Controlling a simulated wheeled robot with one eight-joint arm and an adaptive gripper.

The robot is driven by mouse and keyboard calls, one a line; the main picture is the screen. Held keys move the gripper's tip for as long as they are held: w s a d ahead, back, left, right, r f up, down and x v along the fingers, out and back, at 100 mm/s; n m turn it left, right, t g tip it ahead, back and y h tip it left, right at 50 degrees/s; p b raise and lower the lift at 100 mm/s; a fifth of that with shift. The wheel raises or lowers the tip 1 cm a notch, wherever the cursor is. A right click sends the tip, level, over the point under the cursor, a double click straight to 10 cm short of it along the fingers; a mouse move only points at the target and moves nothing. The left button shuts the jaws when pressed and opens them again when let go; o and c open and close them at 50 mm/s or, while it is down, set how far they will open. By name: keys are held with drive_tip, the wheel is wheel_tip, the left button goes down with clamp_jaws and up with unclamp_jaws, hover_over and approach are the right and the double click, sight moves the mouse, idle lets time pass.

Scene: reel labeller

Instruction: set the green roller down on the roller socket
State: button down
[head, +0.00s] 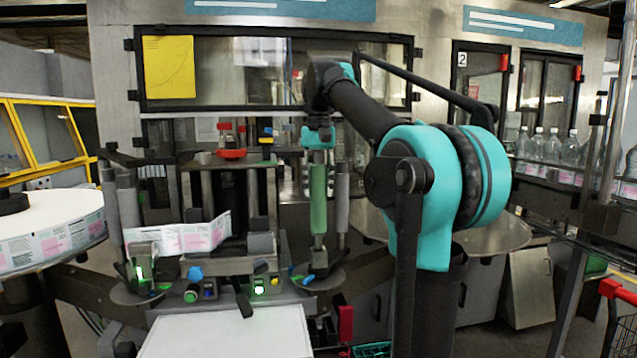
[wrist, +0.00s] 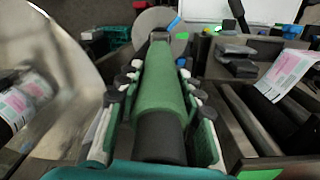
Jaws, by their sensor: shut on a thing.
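The green roller (head: 318,200) stands upright in the head view, below my gripper (head: 318,165). My gripper is shut on its upper part. In the wrist view the green roller (wrist: 162,85) runs away from the camera between the two padded fingers of my gripper (wrist: 160,72). Its near end is dark. Under its lower end is a round grey plate (head: 325,280) with blue marks, apparently where the roller socket is; the plate also shows at the roller's far end in the wrist view (wrist: 148,20). I cannot tell whether the roller touches it.
A grey upright roller (head: 341,205) stands close to the right of the green one. The labeller with its printed label web (head: 190,236) is to the left. A large label reel (head: 50,225) sits at the far left, and a white board (head: 228,332) lies in front.

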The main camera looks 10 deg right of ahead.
sight(318, 152)
drive_tip(key=shift+f, duration=1.65)
drive_tip(key=c, duration=0.9)
unclamp_jaws()
wheel_tip(318, 152, up, 12)
